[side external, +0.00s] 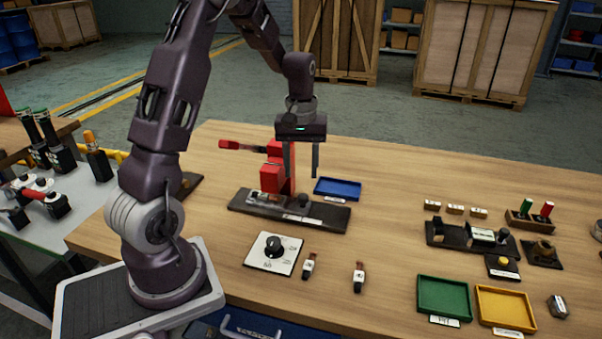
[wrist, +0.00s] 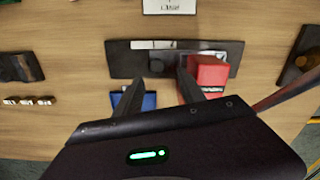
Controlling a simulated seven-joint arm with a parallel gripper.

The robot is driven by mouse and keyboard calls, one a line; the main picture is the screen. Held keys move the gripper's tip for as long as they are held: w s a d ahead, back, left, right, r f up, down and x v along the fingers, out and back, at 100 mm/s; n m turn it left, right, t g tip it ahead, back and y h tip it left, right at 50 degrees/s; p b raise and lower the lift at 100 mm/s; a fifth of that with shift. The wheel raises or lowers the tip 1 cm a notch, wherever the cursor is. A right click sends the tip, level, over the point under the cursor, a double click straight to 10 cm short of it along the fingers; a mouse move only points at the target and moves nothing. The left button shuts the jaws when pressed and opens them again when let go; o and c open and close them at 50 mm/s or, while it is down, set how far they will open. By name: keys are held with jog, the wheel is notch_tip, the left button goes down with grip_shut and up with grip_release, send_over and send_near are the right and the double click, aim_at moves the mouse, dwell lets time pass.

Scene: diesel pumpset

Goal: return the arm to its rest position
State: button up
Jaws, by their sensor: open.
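My gripper (side external: 301,160) hangs fingers-down above the wooden table, over the area of the red device and the blue tray. Its two fingers are apart with nothing between them; they also show in the wrist view (wrist: 158,92). The red device (side external: 274,172) with a red-handled lever stands on a dark base plate (side external: 325,214). In the wrist view the red block (wrist: 208,72) lies close beside the right finger; I cannot tell whether they touch. My arm is bent, reaching forward from its base at the table's left.
The blue tray (side external: 338,188) lies behind the base plate. A white dial panel (side external: 287,262) is in front. Green (side external: 444,297) and yellow (side external: 506,308) trays lie at the front right. A dark fixture (side external: 455,236) and small parts stand at right. The table's middle is fairly clear.

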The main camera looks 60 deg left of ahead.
jog(key=s+d+r+m+t, duration=0.2)
jog(key=s+d+r+m, duration=0.1)
jog(key=d+r, duration=0.55)
jog(key=s+d+r+m+t, duration=0.1)
jog(key=s+d+r+m, duration=0.2)
jog(key=s+d, duration=0.3)
jog(key=s+d+r+m+t, duration=0.2)
jog(key=s+d+m, duration=0.3)
jog(key=s, duration=0.5)
jog(key=shift+d+r+m+t, duration=0.3)
jog(key=shift+d+r, duration=0.25)
jog(key=shift+r, duration=0.25)
